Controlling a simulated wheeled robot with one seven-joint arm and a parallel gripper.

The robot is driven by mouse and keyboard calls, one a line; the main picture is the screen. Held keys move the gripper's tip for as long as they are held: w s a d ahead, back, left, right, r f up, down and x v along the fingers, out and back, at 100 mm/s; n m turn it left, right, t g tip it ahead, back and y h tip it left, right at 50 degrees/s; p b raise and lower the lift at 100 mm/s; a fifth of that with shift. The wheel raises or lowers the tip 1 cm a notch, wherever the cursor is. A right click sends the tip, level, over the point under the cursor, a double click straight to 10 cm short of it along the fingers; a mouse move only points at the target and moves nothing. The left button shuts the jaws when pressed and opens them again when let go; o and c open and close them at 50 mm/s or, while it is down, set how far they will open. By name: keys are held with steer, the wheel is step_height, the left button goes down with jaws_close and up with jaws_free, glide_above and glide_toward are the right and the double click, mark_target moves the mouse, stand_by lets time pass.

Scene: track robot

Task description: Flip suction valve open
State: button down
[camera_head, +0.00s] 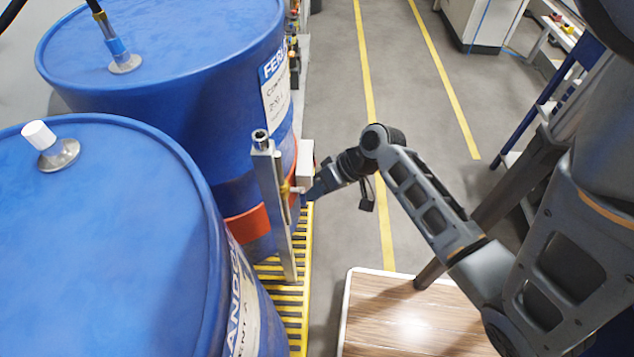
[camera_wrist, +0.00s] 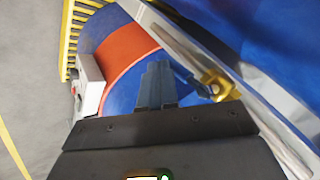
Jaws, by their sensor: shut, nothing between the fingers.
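The suction valve shows in the wrist view as a brass body (camera_wrist: 220,86) beside a metal post, with a dark blue lever (camera_wrist: 195,84) reaching up and left from it. In the head view the brass part (camera_head: 284,189) is small, on the post, and the lever is hard to make out. My gripper (camera_head: 309,194) is just right of the valve in the head view. In the wrist view its fingers (camera_wrist: 156,72) are together and empty, left of the lever. I cannot tell whether they touch it.
The upright metal post (camera_head: 271,200) stands close between my gripper and the drums. Blue drums (camera_head: 100,240) (camera_head: 180,60) fill the left. A white box (camera_head: 306,160) and a yellow grating (camera_head: 300,300) are near my gripper. Open floor (camera_head: 335,90) lies beyond.

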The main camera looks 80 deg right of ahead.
steer(key=shift+r, duration=0.1)
stand_by(0.4)
steer(key=shift+r+p, duration=0.7)
steer(key=shift+p, duration=0.25)
